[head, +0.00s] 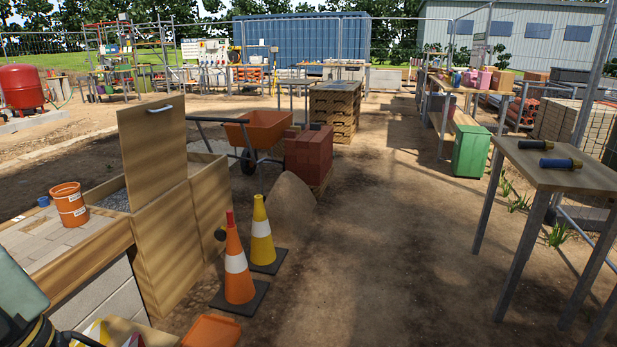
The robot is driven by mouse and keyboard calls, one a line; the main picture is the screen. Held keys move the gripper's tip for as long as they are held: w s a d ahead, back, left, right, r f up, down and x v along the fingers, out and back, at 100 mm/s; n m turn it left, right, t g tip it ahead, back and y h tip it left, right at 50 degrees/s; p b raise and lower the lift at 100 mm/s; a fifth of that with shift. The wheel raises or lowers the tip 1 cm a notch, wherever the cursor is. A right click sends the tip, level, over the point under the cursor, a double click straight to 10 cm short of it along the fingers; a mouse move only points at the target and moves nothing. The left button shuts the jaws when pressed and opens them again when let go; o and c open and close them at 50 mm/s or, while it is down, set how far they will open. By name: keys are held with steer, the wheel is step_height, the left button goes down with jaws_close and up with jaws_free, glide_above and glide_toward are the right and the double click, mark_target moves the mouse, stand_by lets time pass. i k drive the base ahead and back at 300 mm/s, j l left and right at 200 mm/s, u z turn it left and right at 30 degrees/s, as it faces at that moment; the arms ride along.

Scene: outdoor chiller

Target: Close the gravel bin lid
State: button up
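The gravel bin (168,262) is a light wooden box at the left of the head view. Its wooden lid (153,155) stands open, close to upright, with a metal handle (160,109) near its top edge. Grey gravel (117,199) shows inside the bin, to the left of the lid. Part of the inside is hidden behind the front panel and the lid. I cannot make out my gripper in this view.
A wheelbarrow (262,128) is behind. Open dirt ground (390,240) lies at centre right.

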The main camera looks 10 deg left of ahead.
mark_target(152, 136)
steer(key=i+j+u, duration=0.15)
steer(key=i, duration=1.1)
steer(key=z, duration=10.75)
